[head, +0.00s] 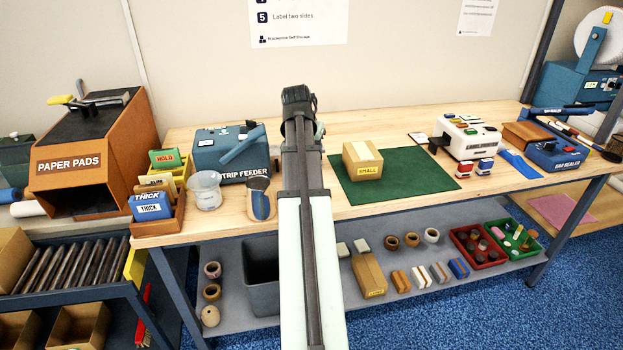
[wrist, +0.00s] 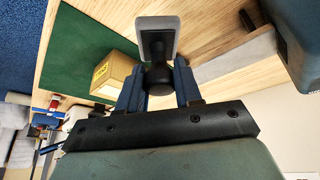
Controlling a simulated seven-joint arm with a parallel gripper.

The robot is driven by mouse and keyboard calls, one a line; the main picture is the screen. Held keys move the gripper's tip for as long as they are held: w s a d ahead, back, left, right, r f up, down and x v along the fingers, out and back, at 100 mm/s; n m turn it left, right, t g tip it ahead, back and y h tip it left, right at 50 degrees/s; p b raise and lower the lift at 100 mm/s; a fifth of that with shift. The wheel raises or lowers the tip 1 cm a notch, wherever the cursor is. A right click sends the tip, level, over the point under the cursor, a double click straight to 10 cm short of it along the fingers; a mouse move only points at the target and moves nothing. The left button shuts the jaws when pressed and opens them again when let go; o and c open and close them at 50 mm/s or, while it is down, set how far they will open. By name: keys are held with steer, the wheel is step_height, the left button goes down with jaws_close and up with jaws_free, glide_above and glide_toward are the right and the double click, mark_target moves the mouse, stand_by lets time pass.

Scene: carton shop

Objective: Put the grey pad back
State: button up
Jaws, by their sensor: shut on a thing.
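In the wrist view, my gripper (wrist: 158,88) is shut on the dark round grip of the grey pad (wrist: 158,32). The pad has a pale grey rim around a darker face and sticks out beyond the blue fingers. Bare tabletop shows behind it; I cannot tell whether it touches the table. In the head view, my arm reaches over the bench between the strip feeder (head: 228,150) and the green mat (head: 418,170). The arm hides the gripper's fingers and the pad there.
A small carton (head: 362,160) stands on the mat; it also shows in the wrist view (wrist: 113,76). In the wrist view, a pale grey strip (wrist: 238,57) lies beside the feeder's body (wrist: 298,35). A pale cup (head: 206,190) and card bin (head: 158,226) stand left.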

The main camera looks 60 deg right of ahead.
steer(key=shift+f, duration=4.25)
steer(key=shift+f, duration=0.1)
steer(key=o, duration=0.9)
steer(key=shift+o, duration=0.2)
steer(key=v, duration=1.2)
